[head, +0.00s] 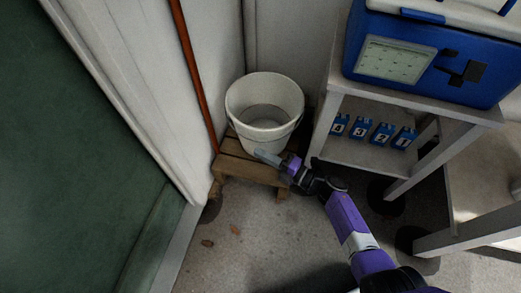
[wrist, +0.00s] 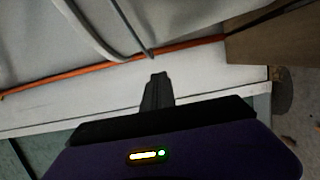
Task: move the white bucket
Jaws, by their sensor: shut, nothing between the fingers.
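The white bucket (head: 264,92) stands upright and empty on a low wooden stool (head: 240,168) in the corner. My gripper (head: 258,155) is in front of the bucket's lower wall, over the stool's front edge. I cannot tell whether it touches the bucket. In the wrist view my gripper (wrist: 158,76) has its fingers together with nothing between them. The bucket cannot be made out with certainty in the wrist view; thin grey curved strips cross the upper left there.
A white shelf table (head: 410,98) stands right of the bucket, with a blue-and-white case (head: 440,60) on top and several numbered blue boxes (head: 382,134) below. An orange-brown pole (head: 195,80) leans by the left wall; it also shows in the wrist view (wrist: 80,73). Floor in front is mostly clear.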

